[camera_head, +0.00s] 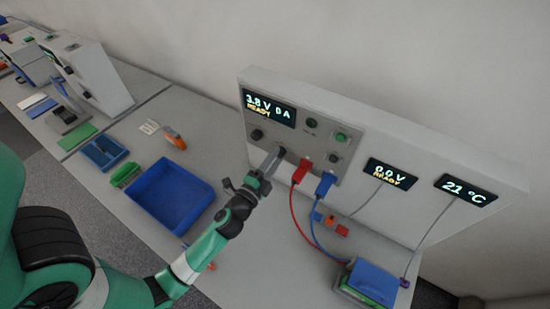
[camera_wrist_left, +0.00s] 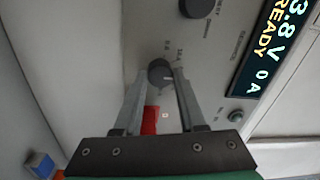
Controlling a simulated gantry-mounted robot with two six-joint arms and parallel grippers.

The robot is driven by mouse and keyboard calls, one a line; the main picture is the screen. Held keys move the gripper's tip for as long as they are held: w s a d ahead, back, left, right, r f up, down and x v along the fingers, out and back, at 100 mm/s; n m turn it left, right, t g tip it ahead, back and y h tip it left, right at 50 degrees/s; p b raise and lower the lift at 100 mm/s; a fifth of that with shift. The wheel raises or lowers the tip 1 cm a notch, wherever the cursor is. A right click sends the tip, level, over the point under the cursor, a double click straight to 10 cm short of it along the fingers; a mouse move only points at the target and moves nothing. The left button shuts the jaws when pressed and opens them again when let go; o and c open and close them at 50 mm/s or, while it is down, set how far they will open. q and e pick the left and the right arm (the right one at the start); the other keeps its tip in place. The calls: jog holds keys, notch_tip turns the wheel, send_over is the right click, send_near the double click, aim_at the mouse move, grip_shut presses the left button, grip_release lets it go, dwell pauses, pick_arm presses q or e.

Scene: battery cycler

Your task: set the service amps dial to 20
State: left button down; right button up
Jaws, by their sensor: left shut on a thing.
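The cycler panel (camera_head: 325,130) stands upright at the back of the bench. Its main display (camera_head: 268,110) reads 3.8 V, 0 A, READY. My left gripper (camera_head: 274,157) reaches the lower part of the panel, left of the red plug. In the left wrist view its two fingers (camera_wrist_left: 163,80) are shut on a dark round dial (camera_wrist_left: 159,71), one on each side. A light pointer mark shows on the dial, with small printing around it that I cannot read. The dial is mostly hidden by the fingers in the head view. My right gripper is not in view.
Another dark knob (camera_head: 257,134) sits up and left of the held dial. A red plug (camera_head: 302,170) and a blue plug (camera_head: 325,183) with cables are close on the right. A blue tray (camera_head: 170,222) lies on the bench to the left.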

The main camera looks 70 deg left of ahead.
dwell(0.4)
pick_arm(q)
jog(key=shift+c, duration=2.4)
grip_release()
jog(key=b+v, duration=0.4)
jog(key=v, duration=0.7)
jog(key=shift+s+d+b, duration=0.2)
jog(key=shift+s+b, duration=0.05)
jog(key=shift+b, duration=0.15)
